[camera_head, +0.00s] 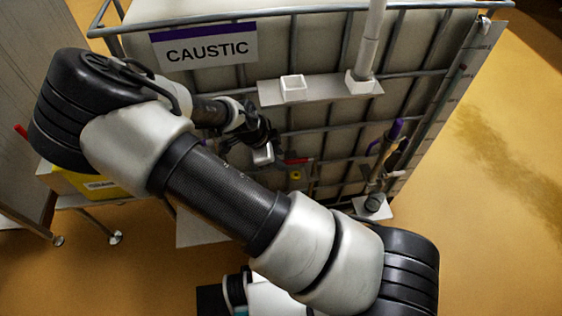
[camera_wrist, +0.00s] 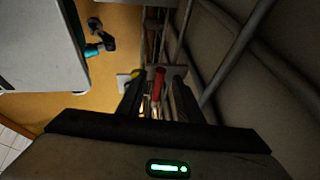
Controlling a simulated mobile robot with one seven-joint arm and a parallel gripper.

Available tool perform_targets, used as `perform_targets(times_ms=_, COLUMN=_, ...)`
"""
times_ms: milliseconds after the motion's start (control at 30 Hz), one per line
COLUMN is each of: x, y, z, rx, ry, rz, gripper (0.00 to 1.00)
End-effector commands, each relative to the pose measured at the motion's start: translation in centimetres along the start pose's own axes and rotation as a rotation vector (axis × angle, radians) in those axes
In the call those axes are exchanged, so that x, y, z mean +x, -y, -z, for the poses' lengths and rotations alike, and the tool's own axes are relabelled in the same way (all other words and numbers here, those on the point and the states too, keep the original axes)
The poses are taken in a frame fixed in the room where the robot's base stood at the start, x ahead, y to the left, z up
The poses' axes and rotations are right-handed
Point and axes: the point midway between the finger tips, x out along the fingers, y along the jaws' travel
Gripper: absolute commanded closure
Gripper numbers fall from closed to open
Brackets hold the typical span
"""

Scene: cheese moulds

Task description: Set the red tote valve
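The red tote valve handle (camera_head: 297,161) is low on the front of the caged white tote (camera_head: 330,20), which carries a CAUSTIC sign (camera_head: 206,50). A small yellow part shows just below the handle. My gripper (camera_head: 264,152) is just left of the handle in the head view, partly hidden by my own arm. In the wrist view the red handle (camera_wrist: 159,82) shows end-on between the two dark fingers of my gripper (camera_wrist: 158,98). The fingers stand apart, with gaps beside the handle. The valve body is mostly hidden.
A metal shelf (camera_head: 322,93) on the cage holds a white cup (camera_head: 292,88) and a white pipe. A purple-handled fitting (camera_head: 394,131) stands at the cage's right. A yellow box (camera_head: 85,181) sits on a table at left. Floor is free at right.

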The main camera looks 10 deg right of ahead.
Motion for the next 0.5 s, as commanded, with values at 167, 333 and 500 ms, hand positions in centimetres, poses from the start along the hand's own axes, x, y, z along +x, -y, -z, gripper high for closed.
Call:
perform_targets(times_ms=167, x=1.5, y=0.0, z=0.0, rx=-0.001, ry=0.0, rz=-0.001, gripper=0.68)
perform_targets(times_ms=333, x=1.8, y=0.0, z=0.0, rx=-0.001, ry=0.0, rz=0.0, gripper=0.68)
perform_targets(times_ms=500, x=1.7, y=0.0, z=0.0, rx=-0.001, ry=0.0, rz=0.0, gripper=0.71)
